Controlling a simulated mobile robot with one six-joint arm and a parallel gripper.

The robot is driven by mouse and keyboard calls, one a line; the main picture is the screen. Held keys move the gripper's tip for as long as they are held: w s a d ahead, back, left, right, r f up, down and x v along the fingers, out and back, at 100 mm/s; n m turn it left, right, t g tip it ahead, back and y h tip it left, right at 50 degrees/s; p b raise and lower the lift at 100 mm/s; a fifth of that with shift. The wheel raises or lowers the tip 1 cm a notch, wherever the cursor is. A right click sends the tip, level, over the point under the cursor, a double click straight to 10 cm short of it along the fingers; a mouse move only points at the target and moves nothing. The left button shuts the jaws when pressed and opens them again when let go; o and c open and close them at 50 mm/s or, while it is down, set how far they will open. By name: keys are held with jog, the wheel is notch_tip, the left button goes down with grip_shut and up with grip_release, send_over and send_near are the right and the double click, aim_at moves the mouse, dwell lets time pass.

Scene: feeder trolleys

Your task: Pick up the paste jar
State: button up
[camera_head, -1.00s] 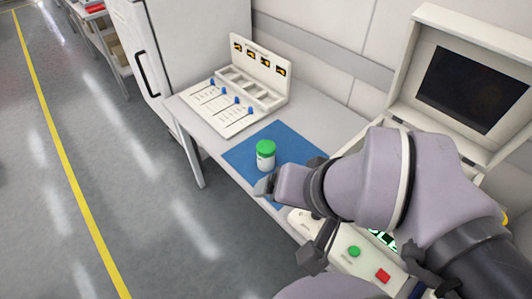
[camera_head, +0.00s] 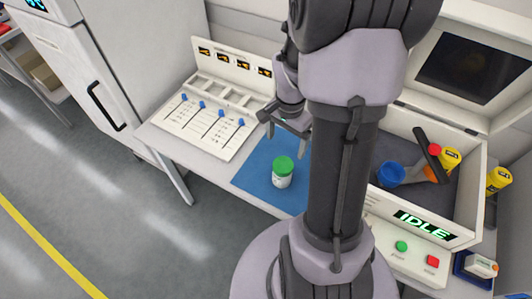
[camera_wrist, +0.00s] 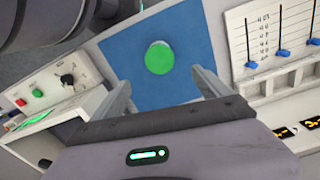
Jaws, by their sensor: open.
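The paste jar (camera_head: 282,178) is a small white jar with a green lid, standing upright on a blue mat (camera_head: 253,184) on the bench. In the wrist view the jar (camera_wrist: 159,58) shows from above as a green lid, beyond my fingertips and roughly between their lines. My gripper (camera_head: 286,139) is open and empty, above the far part of the mat and apart from the jar. In the wrist view my two fingers (camera_wrist: 156,84) are spread wide. My arm hides the right part of the mat in the head view.
A panel with blue sliders (camera_head: 205,117) stands left of the mat. At right is an open machine (camera_head: 440,232) with an IDLE display, a blue cup (camera_head: 391,174) and yellow jars (camera_head: 499,178). A white cabinet (camera_head: 110,70) is at far left.

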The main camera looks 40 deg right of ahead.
aim_at(283, 164)
notch_tip(283, 164, down, 12)
jog(key=b, duration=0.4)
jog(key=shift+w+r, duration=0.1)
jog(key=shift+r, duration=0.15)
notch_tip(283, 164, down, 5)
jog(key=shift+a+r+b, duration=0.1)
jog(key=shift+a+b, duration=0.05)
jog(key=shift+b, duration=1.1)
jog(key=shift+r, duration=0.15)
jog(key=shift+c, duration=0.9)
jog(key=c, duration=1.7)
jog(key=shift+r, duration=0.1)
